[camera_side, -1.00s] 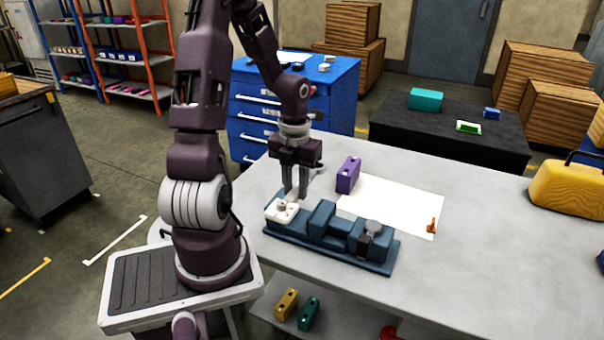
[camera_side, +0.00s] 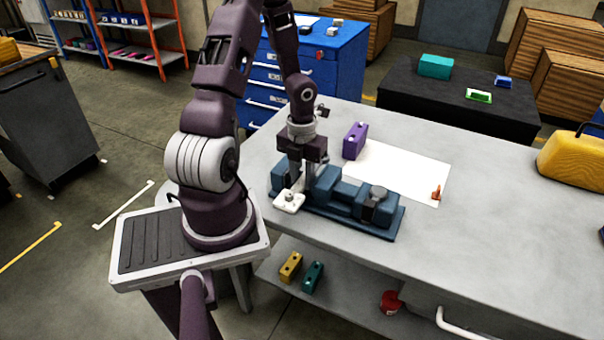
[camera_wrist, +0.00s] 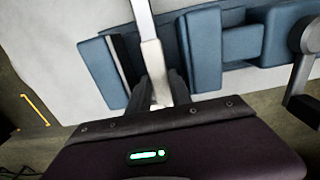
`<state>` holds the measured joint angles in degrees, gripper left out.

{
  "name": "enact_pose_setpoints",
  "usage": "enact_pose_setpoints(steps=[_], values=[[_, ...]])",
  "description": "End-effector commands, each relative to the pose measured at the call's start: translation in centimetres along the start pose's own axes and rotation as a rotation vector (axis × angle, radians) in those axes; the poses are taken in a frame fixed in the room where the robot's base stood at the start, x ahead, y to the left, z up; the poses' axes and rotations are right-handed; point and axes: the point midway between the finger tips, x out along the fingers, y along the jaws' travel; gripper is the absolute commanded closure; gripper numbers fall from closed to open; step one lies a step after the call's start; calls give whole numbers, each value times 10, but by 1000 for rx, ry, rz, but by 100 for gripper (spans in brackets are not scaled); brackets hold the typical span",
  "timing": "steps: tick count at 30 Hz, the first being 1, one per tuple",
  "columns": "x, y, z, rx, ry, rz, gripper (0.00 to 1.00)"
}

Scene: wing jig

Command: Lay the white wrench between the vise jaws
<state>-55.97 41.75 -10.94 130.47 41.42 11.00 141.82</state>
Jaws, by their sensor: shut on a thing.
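The blue vise (camera_side: 345,200) lies on the grey bench, with a gap near its left end between the left jaw (camera_wrist: 100,70) and the blue block to its right (camera_wrist: 204,48). My gripper (camera_side: 304,186) is over this gap, pointing down, shut on the white wrench. The wrench's wide white end (camera_side: 289,203) shows at the vise's near left side. In the wrist view the wrench's handle (camera_wrist: 153,58) runs between my fingers (camera_wrist: 160,88), lined up along the gap. I cannot tell whether it touches the vise. My fingers partly hide the gap.
A purple block (camera_side: 355,140) stands behind the vise, beside a white sheet (camera_side: 405,170) with a small orange item (camera_side: 436,192). Yellow (camera_side: 290,267) and teal (camera_side: 313,277) blocks lie on the lower shelf. The bench's right front is clear.

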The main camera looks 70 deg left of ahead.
Motion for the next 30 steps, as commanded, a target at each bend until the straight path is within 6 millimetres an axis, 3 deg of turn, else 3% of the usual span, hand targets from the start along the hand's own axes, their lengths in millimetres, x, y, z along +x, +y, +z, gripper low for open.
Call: enact_pose_setpoints(steps=[27, 28, 30], values=[[12, 0, 0, 1, -1, 0, 100], [12, 0, 0, 1, -1, 0, 69], [12, 0, 0, 1, -1, 0, 55]])
